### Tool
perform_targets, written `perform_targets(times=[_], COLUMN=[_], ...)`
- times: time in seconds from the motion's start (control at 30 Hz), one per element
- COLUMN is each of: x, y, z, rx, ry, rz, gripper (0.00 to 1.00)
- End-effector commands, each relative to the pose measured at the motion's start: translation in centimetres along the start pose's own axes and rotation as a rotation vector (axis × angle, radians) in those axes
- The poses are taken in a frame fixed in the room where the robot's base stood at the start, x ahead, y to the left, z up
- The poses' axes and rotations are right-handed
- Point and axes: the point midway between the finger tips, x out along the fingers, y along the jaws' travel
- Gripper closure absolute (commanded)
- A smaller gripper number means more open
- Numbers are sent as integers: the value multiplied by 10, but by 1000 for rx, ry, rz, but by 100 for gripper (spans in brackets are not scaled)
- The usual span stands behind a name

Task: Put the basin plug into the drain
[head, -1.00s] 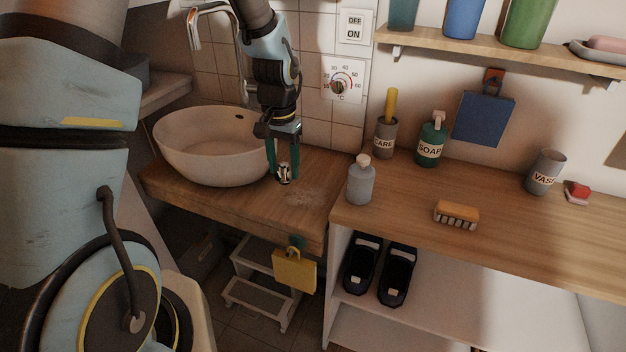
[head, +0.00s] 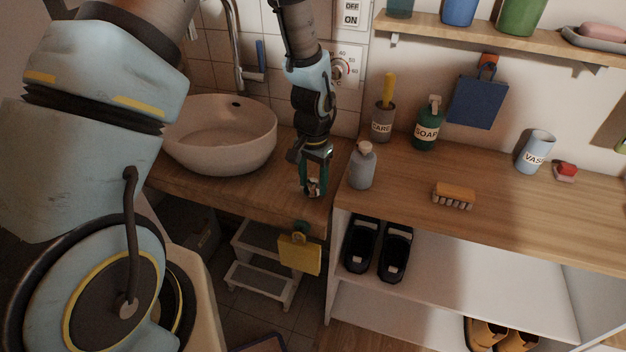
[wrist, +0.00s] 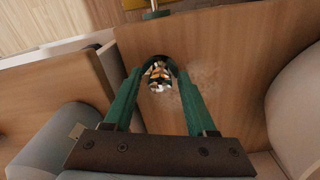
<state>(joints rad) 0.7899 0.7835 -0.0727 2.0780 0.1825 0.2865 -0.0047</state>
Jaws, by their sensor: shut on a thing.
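My gripper (head: 314,188) is shut on the basin plug (head: 314,187), a small shiny metal piece. In the wrist view the plug (wrist: 159,82) shows between the green fingertips (wrist: 158,70). They hold it over the wooden washstand top; I cannot tell how far above. The white oval basin (head: 218,160) stands on the washstand to the left of my gripper, apart from it. A dark hole (head: 236,104) shows high on its back wall. The drain in the basin's bottom is hidden by the front rim. The basin's edge (wrist: 300,105) shows at the right of the wrist view.
A grey bottle (head: 362,168) stands close right of my gripper on the higher counter (head: 400,187). The tap (head: 236,45) rises behind the basin. A yellow padlock-shaped thing (head: 299,254) hangs at the washstand's front. The washstand top (head: 240,190) before the basin is clear.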

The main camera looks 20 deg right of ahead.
Motion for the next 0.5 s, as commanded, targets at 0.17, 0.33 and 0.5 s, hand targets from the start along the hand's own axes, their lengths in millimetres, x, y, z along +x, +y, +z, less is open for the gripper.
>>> perform_targets(times=[0.17, 0.33, 0.5], x=[7, 7, 10], y=[0, 0, 0], z=[0, 0, 0], rx=[0, 0, 0], ry=[1, 1, 1], rz=[0, 0, 0], gripper=[98, 98, 40])
